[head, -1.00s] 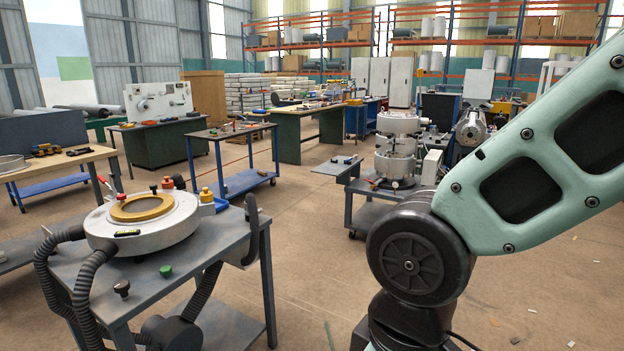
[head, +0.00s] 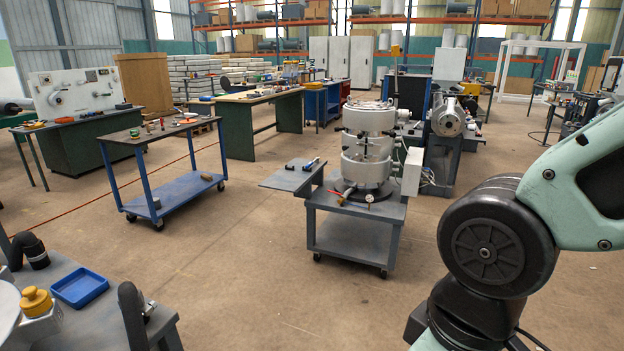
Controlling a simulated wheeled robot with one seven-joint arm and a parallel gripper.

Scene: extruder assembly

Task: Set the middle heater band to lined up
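A stack of pale metal heater bands (head: 367,118) stands upright on a grey wheeled cart (head: 345,252), right of the picture's middle. A wide band is at the top and another pale band (head: 366,166) sits lower, above a dark round base. Small knobs or clamps stick out from the sides. Between these two bands the detail is too small to tell how the middle band is turned. My gripper is not in view; only part of my arm shows at the right, apart from the stack.
A grey box (head: 412,171) and a dial gauge (head: 369,198) are beside the stack. A side shelf (head: 291,177) juts left from the cart. A blue cart (head: 172,192) stands farther left. A grey table with a blue tray (head: 79,287) is at lower left. The floor between is clear.

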